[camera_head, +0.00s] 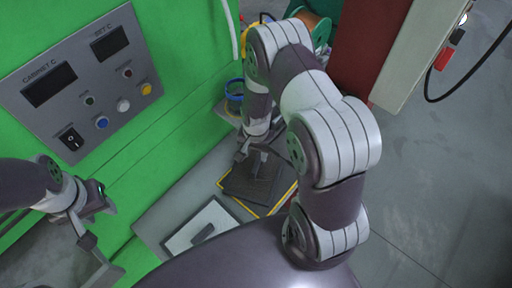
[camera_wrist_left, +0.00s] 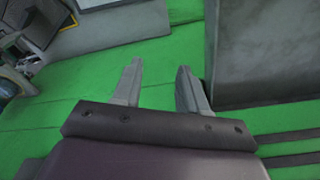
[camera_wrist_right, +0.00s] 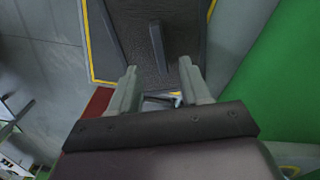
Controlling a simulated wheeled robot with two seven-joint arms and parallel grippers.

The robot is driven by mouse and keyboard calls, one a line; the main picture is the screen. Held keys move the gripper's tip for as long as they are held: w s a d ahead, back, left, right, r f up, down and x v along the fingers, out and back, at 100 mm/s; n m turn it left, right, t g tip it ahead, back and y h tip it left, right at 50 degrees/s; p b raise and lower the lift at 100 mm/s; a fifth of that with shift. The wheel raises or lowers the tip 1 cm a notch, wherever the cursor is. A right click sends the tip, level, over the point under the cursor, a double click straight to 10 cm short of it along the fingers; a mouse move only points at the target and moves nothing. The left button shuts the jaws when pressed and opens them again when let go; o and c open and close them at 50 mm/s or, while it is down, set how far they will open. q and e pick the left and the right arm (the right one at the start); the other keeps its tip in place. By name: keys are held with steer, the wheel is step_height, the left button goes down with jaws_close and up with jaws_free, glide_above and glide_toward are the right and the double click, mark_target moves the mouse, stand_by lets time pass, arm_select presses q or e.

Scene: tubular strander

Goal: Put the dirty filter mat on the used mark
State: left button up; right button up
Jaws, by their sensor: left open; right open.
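The dark grey filter mat (camera_head: 262,186), which looks like the dirty one, lies flat on a yellow-outlined mark (camera_head: 279,204) on the grey bench. It also shows in the right wrist view (camera_wrist_right: 190,30), with a dark upright handle (camera_wrist_right: 158,45). My right gripper (camera_head: 253,154) is just above this mat. In the right wrist view my right gripper (camera_wrist_right: 158,70) is open, with the handle between and beyond its fingertips, apparently not gripped. My left gripper (camera_head: 97,254) is open and empty at the lower left, away from the mat. It also shows in the left wrist view (camera_wrist_left: 158,70).
A pale framed mat (camera_head: 190,231) with a dark handle lies nearer on the bench. The green cabinet (camera_head: 180,50) with its control panel (camera_head: 80,80) borders the bench on the left. Blue rings (camera_head: 234,92) and a copper-coloured spool (camera_head: 314,28) stand behind.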

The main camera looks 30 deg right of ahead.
mark_target(256, 164)
steer(key=shift+r, duration=1.9)
